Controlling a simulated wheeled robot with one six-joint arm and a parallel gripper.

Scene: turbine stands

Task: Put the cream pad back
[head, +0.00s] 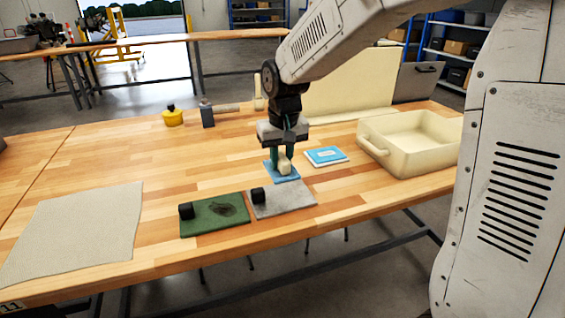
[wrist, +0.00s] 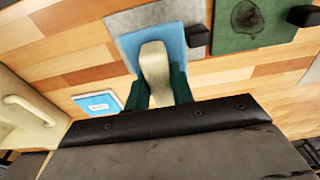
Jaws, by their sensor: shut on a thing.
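My gripper (head: 282,160) points down over the middle of the table, shut on a small rounded cream piece that I take for the cream pad (head: 285,164). In the wrist view the cream pad (wrist: 155,70) stands between the two dark green fingers (wrist: 158,88). Directly below it is a blue square sheet (head: 274,174), which in the wrist view (wrist: 129,44) overlaps the grey mat. I cannot tell whether the cream pad touches the blue sheet. The grey mat (head: 285,198) and a green mat (head: 215,222) with a dark stain each carry a black block.
A cream tray (head: 420,150) stands at the right, and a blue-and-white booklet (head: 326,156) lies left of it. A large cream cloth (head: 75,230) covers the left front. A yellow pot (head: 172,117) and a mallet-like tool (head: 207,114) are at the back. Between them the wood is clear.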

